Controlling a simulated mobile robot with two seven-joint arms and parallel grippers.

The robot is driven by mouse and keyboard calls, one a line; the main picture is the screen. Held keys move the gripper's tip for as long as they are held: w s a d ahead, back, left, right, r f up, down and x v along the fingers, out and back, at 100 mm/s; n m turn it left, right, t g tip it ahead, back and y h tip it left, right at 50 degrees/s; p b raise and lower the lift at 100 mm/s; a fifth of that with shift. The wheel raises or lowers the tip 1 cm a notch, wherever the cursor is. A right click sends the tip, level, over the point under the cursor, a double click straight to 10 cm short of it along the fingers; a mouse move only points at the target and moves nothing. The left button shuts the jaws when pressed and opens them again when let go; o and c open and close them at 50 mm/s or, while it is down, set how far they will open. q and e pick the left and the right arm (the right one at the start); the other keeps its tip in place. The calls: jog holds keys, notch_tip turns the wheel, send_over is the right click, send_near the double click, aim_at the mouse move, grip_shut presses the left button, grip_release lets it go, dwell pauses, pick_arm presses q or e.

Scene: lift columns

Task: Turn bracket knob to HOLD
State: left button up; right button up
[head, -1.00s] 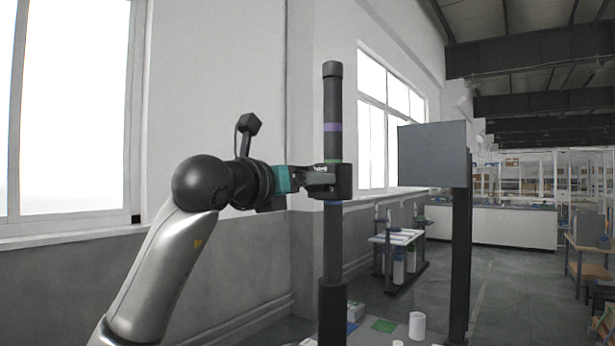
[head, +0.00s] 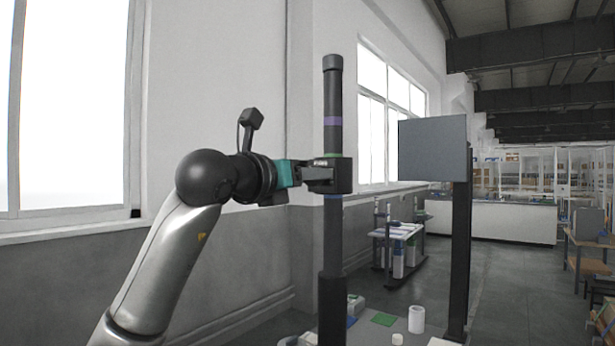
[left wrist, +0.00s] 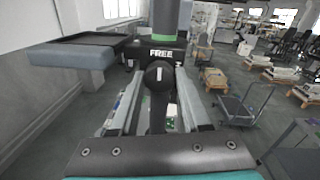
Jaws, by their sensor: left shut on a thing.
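The dark lift column (head: 333,240) stands upright in the head view, with purple, green and blue bands. The black bracket (head: 343,174) sits around it, just below the green band. In the left wrist view the bracket carries a FREE label (left wrist: 162,53). Below the label is the round black knob (left wrist: 158,75), its white mark upright and pointing at FREE. My left gripper (head: 318,177) reaches the bracket from the left. Its fingers lie on both sides of the knob and are shut on it; the contact itself is partly hidden. My right gripper is in neither view.
A grey panel on a post (head: 432,148) stands right of the column. A low surface with a white cylinder (head: 416,319) and a green square (head: 383,319) lies below. The wrist view shows a dark tray-like shelf (left wrist: 75,50) left and a cart (left wrist: 238,108) on open floor.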

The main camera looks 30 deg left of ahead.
pick_arm(q)
grip_shut()
jog(key=shift+m+t+h+b, duration=0.2)
jog(key=shift+m+h+b, duration=0.1)
jog(key=shift+m, duration=4.4)
jog(key=shift+m+t+h+b, duration=0.2)
jog(key=shift+m+h+b, duration=0.1)
jog(key=shift+m, duration=4.4)
jog(key=shift+a, duration=0.1)
jog(key=o, duration=1.2)
grip_release()
jog(key=shift+f, duration=0.1)
jog(key=shift+s, duration=0.1)
jog(key=shift+s+a+f+b, duration=0.2)
jog(key=shift+s+b, duration=1.15)
jog(key=shift+s, duration=1.15)
jog(key=shift+s+a+f+b, duration=0.15)
jog(key=shift+s+b, duration=1.15)
jog(key=shift+s, duration=1.2)
jog(key=shift+s+a+f+b, duration=0.2)
jog(key=shift+s+b, duration=1.15)
jog(key=shift+s, duration=1.15)
